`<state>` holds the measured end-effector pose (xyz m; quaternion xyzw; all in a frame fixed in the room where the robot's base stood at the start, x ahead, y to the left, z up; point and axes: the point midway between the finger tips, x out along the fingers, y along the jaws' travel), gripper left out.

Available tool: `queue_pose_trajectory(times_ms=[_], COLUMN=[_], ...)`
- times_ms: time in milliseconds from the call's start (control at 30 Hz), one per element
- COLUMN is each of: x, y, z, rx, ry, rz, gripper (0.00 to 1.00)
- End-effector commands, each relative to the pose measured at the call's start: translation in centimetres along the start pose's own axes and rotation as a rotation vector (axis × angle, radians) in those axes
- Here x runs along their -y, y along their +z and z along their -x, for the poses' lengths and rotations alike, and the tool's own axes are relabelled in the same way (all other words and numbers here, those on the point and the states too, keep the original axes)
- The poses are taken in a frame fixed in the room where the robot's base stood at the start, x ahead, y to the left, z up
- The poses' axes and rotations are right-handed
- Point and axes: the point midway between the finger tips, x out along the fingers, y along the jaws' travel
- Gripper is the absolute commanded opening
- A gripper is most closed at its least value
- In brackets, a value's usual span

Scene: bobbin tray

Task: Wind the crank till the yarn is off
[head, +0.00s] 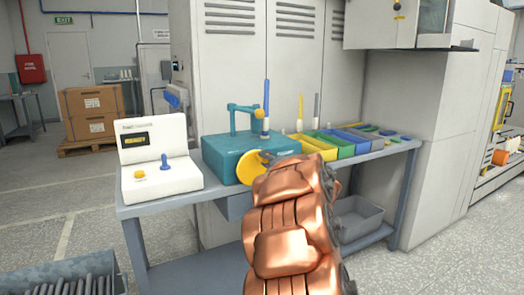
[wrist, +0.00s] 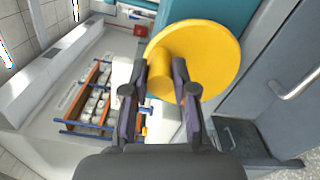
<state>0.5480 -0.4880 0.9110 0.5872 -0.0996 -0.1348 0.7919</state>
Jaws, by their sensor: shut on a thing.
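The crank is a yellow disc (head: 248,166) on the front of a teal box (head: 222,150) on the bench. In the wrist view the yellow disc (wrist: 215,50) carries a short yellow handle (wrist: 160,82). My gripper (wrist: 161,76) has one finger on each side of this handle and is shut on it. In the head view my copper arm hides the gripper and part of the disc. A blue upright spindle (head: 266,105) stands on the teal box beside a teal bracket (head: 243,108). I cannot tell how much yarn is on it.
A white console (head: 160,170) with a small display, yellow button and blue lever stands left on the bench (head: 180,203). Coloured bins (head: 340,148) line the right side, near a yellow and a grey spindle. A grey bin (head: 360,222) sits on the lower shelf. Lockers stand behind.

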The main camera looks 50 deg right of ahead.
Motion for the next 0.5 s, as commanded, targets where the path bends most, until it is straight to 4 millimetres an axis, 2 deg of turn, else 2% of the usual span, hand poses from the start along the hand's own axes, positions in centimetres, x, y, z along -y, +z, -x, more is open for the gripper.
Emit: queue_pose_trajectory(times_ms=[267, 500], x=[0.4, 1.6], y=[1.2, 1.8], z=[0.0, -0.1], rx=[-0.001, 0.0], ry=[0.0, -0.003], rz=[-0.266, -0.496], gripper=[0.0, 0.0])
